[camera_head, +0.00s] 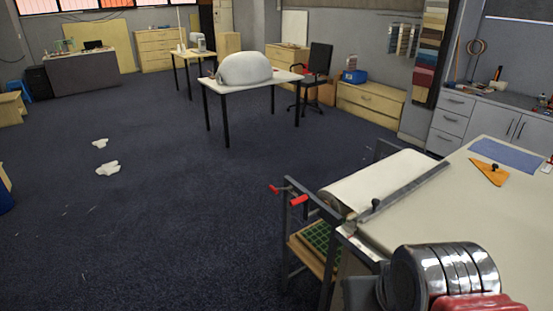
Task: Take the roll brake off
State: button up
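The long cloth table (470,215) is at the right, with white cloth (380,178) lying over its near-left end. The cloth bends down over a roll at that end, beside a dark metal stand. Two levers with red grips stick out to the left from the stand: a left red grip (274,189) and a right red grip (293,183). One may be the roll brake, but I cannot tell which or how it is set. My gripper's fingers are not in view. Shiny ribbed and red parts at the bottom right seem to be my arm.
A metal bar (404,191) with a black knob crosses the cloth. A shelf with a green grid (320,238) sits under the stand. An orange triangular piece (490,174) and a blue sheet (506,155) lie on the table. The dark carpet left of the stand is mostly free, with white scraps (107,168).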

aim_at(275, 191)
jog(key=z, duration=0.3)
jog(key=k, duration=1.2)
jog(key=u, duration=0.45)
jog(key=i, duration=1.85)
jog(key=u, duration=0.85)
jog(key=i, duration=0.6)
jog(key=u, duration=0.35)
